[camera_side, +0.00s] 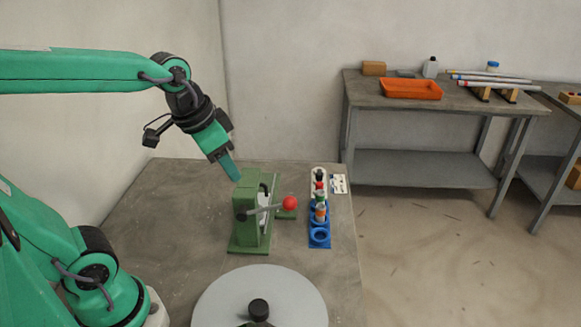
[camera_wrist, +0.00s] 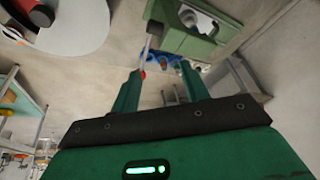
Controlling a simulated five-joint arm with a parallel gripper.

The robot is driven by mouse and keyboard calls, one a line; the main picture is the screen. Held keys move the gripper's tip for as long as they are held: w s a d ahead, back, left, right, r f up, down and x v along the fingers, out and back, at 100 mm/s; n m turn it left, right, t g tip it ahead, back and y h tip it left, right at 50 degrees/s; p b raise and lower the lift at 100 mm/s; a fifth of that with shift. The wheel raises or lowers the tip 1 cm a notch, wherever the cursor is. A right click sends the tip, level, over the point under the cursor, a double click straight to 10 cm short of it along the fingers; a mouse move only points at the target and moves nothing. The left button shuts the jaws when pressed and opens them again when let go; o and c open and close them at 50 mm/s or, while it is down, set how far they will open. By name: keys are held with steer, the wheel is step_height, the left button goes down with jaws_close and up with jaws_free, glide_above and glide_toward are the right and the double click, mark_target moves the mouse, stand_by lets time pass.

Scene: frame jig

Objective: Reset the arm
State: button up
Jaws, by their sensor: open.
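My gripper (camera_side: 229,168) is in the air just above and left of the top of a green press-like jig (camera_side: 250,218). Its fingers point down and to the right, and I see nothing between them. In the wrist view my gripper (camera_wrist: 161,70) shows two green fingers spread apart. The jig (camera_wrist: 178,40) appears beyond the fingertips there. A grey lever (camera_side: 265,209) with a red ball knob (camera_side: 290,202) sticks out to the right of the jig. Whether a fingertip touches the jig cannot be told.
A blue rack (camera_side: 320,240) with several small items stands right of the jig. A grey disc (camera_side: 225,297) with a black knob (camera_side: 258,309) is at the front. The table (camera_side: 150,215) is bare left of the jig. A back bench holds an orange tray (camera_side: 411,90).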

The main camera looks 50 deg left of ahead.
steer(key=shift+s+d+f+n+t, duration=0.1)
steer(key=shift+s+d+n+t, duration=0.2)
steer(key=shift+s, duration=0.6)
steer(key=shift+s+a+f+n+t, duration=0.1)
steer(key=shift+s+n, duration=0.25)
steer(key=shift+s, duration=0.6)
steer(key=shift+s+d+f+n+t, duration=0.1)
steer(key=shift+s+d+n+t, duration=0.2)
steer(key=shift+s, duration=0.6)
steer(key=shift+a, duration=0.1)
